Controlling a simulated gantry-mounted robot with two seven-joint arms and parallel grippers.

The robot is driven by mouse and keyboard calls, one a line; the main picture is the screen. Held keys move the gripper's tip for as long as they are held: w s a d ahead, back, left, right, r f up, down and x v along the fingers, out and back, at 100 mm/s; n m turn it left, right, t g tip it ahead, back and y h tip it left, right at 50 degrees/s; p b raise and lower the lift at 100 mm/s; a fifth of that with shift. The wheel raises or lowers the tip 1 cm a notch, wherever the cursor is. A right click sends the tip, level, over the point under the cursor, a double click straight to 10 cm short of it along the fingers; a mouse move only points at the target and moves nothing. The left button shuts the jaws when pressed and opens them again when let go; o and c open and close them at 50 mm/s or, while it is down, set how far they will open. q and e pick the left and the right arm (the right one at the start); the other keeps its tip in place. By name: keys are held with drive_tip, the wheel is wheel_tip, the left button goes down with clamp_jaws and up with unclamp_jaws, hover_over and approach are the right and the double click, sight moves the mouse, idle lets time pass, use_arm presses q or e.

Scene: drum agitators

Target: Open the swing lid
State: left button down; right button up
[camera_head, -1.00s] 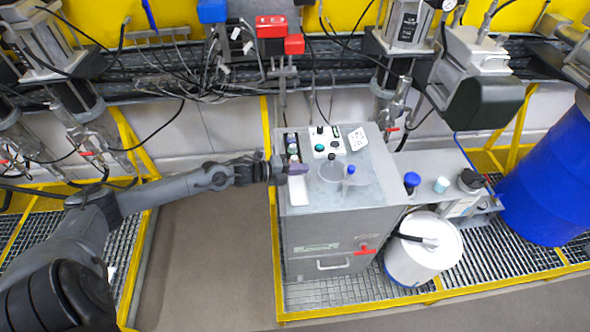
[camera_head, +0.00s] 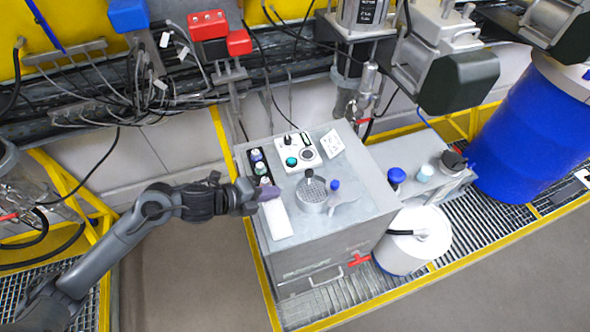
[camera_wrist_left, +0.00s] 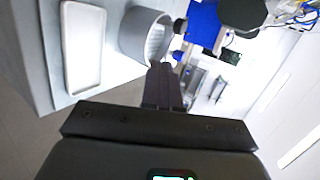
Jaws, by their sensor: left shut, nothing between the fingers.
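A round metal pot with a perforated inside (camera_head: 312,192) stands on top of the grey metal cabinet (camera_head: 350,215). A flat grey piece with a blue knob (camera_head: 335,185), which looks like the swing lid, lies at its right side; I cannot tell how far it covers the pot. My left gripper (camera_head: 270,193) is shut and empty, above the white tray and left of the pot. In the left wrist view its dark fingers (camera_wrist_left: 162,80) are closed together, near the pot (camera_wrist_left: 147,36), apparently apart from it. My right gripper is not in view.
A white tray (camera_head: 277,219) lies left of the pot. A red valve handle (camera_head: 358,260) sticks out at the cabinet front.

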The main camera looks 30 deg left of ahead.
sight(313, 193)
use_arm(q)
drive_tip(key=x, duration=0.4)
drive_tip(key=d+x, duration=0.1)
drive_tip(key=x, duration=0.3)
drive_tip(key=r+p+x, duration=0.1)
drive_tip(key=x, duration=0.3)
drive_tip(key=shift+w+d+f, duration=0.1)
drive_tip(key=shift+d, duration=0.4)
drive_tip(key=shift+w+d+f, duration=0.1)
drive_tip(key=shift+w+d, duration=0.25)
drive_tip(key=shift+w, duration=0.25)
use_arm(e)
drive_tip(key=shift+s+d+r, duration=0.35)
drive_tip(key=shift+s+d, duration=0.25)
use_arm(q)
drive_tip(key=shift+h, duration=0.3)
